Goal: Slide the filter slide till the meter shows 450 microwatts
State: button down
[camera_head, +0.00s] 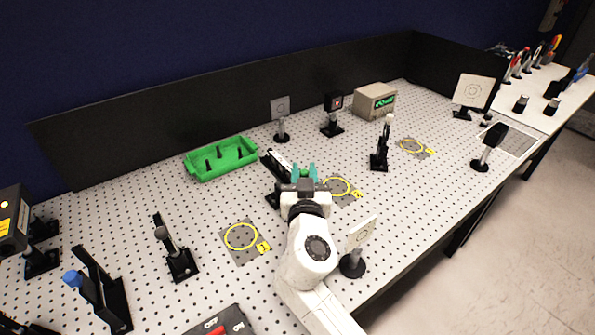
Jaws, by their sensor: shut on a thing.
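The filter slide (275,160) is a dark, narrow rail with a pale strip, standing mid-table just left of my gripper. My gripper (305,170), with green fingers, reaches over the slide's right end and is shut on it. The fingers and wrist hide the gripped part and the near end of the slide. The meter (368,100) is a beige box at the back of the table with a lit green display. Its digits are too small to read surely.
A green tray (190,172) lies left of the slide. A black detector (333,104) on a post and a pale target card (281,106) stand behind. A white card (361,233) on a post stands close to my arm's right. Yellow rings (228,246) mark the perforated table.

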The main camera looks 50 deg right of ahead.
jog(key=shift+s+a, duration=0.1)
jog(key=shift+s, duration=0.1)
jog(key=c, duration=1)
grip_release()
jog(key=b+v, duration=0.3)
jog(key=v, duration=0.8)
jog(key=shift+b, duration=0.3)
jog(key=shift+r, duration=0.1)
